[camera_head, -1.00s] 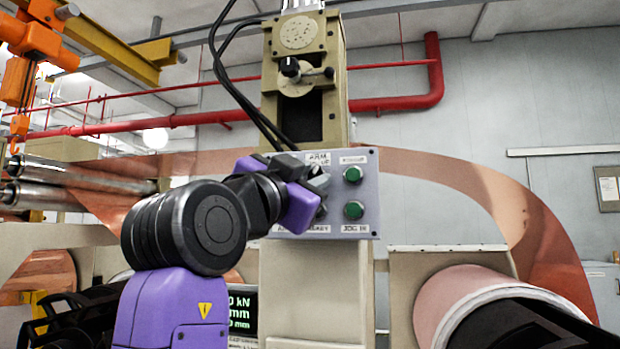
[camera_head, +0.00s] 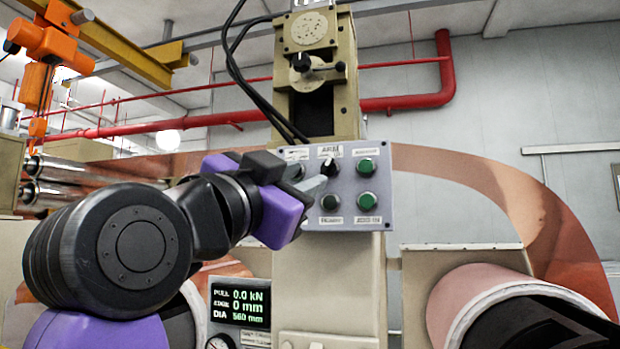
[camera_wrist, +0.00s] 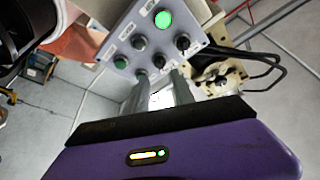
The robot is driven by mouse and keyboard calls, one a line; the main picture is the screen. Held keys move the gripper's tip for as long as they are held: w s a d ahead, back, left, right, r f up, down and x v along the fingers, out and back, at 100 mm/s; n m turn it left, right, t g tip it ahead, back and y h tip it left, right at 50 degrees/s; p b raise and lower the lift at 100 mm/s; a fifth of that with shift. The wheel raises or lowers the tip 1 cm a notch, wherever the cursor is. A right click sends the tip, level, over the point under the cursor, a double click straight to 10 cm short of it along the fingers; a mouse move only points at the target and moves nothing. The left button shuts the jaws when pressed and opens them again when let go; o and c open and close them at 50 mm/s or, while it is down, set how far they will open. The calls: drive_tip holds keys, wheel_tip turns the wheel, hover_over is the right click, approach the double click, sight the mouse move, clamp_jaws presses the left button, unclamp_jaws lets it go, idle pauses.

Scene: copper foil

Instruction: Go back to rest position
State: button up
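My gripper (camera_head: 308,178) is at the left part of the grey control panel (camera_head: 348,216), tilted up to the right. Its two grey fingers stand apart with nothing between them, as the wrist view shows (camera_wrist: 160,94). Just right of the fingertips are a black selector (camera_head: 329,167) under an "ARM" label and a black knob (camera_head: 331,203) below it. Two green buttons, upper (camera_head: 366,167) and lower (camera_head: 367,200), sit at the panel's right. In the wrist view one green button (camera_wrist: 163,19) looks brightly lit. The panel's left side is partly hidden by my gripper.
A beige column (camera_head: 315,100) with black cables rises behind the panel. A display (camera_head: 238,305) below reads 0.0 kN, 0 mm, 560 mm. A copper-coloured roll (camera_head: 465,298) is at lower right, with copper foil (camera_head: 545,215) arching behind. An orange hoist (camera_head: 50,48) hangs at upper left.

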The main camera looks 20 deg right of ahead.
drive_tip(key=shift+s+a, duration=0.1)
idle(0.5)
